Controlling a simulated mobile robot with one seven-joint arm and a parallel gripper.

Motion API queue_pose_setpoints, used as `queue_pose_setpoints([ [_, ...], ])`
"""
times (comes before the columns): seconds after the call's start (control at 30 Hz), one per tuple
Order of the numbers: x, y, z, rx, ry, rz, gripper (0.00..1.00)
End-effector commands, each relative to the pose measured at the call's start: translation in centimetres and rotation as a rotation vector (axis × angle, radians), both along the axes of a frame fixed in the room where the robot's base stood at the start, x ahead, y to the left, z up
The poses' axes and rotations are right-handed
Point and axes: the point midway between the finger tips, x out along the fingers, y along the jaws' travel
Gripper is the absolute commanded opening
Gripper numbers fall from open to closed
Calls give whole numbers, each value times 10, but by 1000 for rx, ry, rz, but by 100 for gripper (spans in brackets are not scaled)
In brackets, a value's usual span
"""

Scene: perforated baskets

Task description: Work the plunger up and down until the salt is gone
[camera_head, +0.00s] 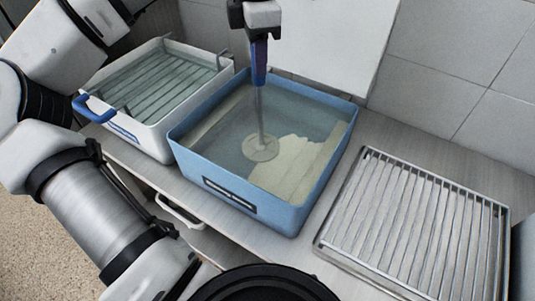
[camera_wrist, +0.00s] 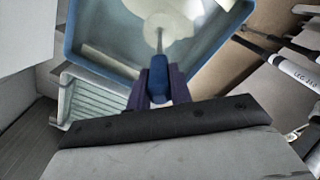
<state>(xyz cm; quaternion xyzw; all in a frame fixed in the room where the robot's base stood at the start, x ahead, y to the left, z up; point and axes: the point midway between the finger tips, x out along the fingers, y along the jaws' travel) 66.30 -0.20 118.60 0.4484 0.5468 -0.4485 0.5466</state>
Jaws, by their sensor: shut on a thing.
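My gripper (camera_head: 260,40) is shut on the blue handle of the plunger (camera_head: 260,120) and holds it upright above the blue basin. In the wrist view the blue handle (camera_wrist: 157,78) sits between the gripper's fingers. The plunger's pale round disc is under the water in the basin (camera_head: 240,205). A pale patch of salt (camera_head: 290,165) lies on the basin floor, to the right of and below the disc. The wrist view also shows pale matter around the disc, but its edges are hard to make out.
A white basin (camera_head: 150,138) with a wire rack and a blue handle stands at the left. A slatted metal drain rack (camera_head: 410,225) lies on the counter at the right. A wall stands close behind. A narrow strip of counter is free between basin and rack.

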Motion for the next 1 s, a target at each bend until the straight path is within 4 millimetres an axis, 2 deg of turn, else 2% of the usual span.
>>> queue_pose_setpoints([
  [0.17,0,0,-7,-1,0,-1,0],
  [0.7,0,0,-53,0,-1,-1,0],
  [0.83,0,0,-52,0,-1,0,0],
  [1.0,0,0,-40,-1,-1,0,0],
])
